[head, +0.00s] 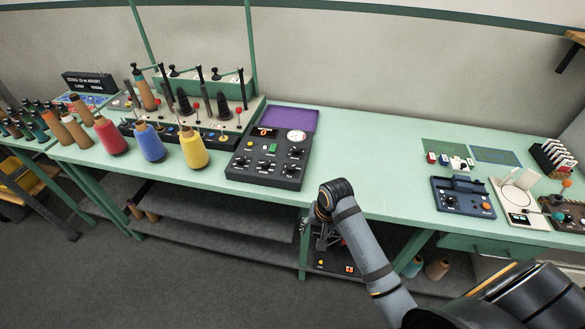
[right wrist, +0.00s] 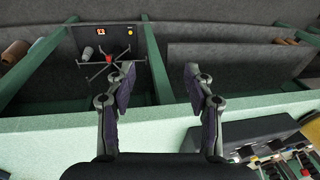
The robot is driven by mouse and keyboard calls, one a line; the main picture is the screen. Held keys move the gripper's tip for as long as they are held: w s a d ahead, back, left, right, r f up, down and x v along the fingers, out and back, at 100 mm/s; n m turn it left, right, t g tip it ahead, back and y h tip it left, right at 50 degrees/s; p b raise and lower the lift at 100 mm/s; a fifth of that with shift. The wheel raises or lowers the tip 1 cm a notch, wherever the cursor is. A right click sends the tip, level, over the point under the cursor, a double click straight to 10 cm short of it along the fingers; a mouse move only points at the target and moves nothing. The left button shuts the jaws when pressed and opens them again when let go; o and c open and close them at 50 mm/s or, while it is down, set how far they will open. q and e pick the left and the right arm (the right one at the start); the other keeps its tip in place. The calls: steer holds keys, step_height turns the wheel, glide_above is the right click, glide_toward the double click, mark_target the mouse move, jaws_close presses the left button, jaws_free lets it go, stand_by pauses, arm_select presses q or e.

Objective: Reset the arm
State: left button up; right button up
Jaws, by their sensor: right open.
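My right arm comes in from the lower right of the head view and bends at a dark joint in front of the green table's edge. My right gripper (head: 318,234) hangs below that joint, in front of the table. In the right wrist view my right gripper (right wrist: 158,78) is open, its two fingers apart with nothing between them. The table's pale green top (head: 370,165) crosses behind the fingers in the right wrist view (right wrist: 60,135). My left gripper is not in view.
A black control box (head: 268,160) stands on the table, with red, blue and yellow yarn cones (head: 193,150) to its left. A device with a spoked arm (right wrist: 108,60) sits under the table. More devices (head: 463,197) stand at the right. The table's middle is clear.

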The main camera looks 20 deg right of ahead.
steer(key=s+d+f+n+h, duration=0.15)
steer(key=s+f, duration=0.25)
steer(key=f, duration=0.8)
steer(key=s+d+f+n+y, duration=0.1)
steer(key=s+d+f, duration=0.15)
steer(key=f, duration=0.95)
steer(key=s+f+n, duration=0.1)
steer(key=s+f, duration=0.4)
steer(key=s, duration=0.4)
steer(key=s+f+n+h+b, duration=0.1)
steer(key=s+f+n, duration=0.1)
steer(key=s+f, duration=0.3)
steer(key=s+d+f+n, duration=0.1)
steer(key=s+f, duration=0.5)
steer(key=s, duration=0.6)
steer(key=shift+s+g, duration=0.3)
steer(key=shift+g, duration=0.1)
steer(key=shift+w+a+f+n, duration=0.1)
steer(key=shift+n, duration=0.15)
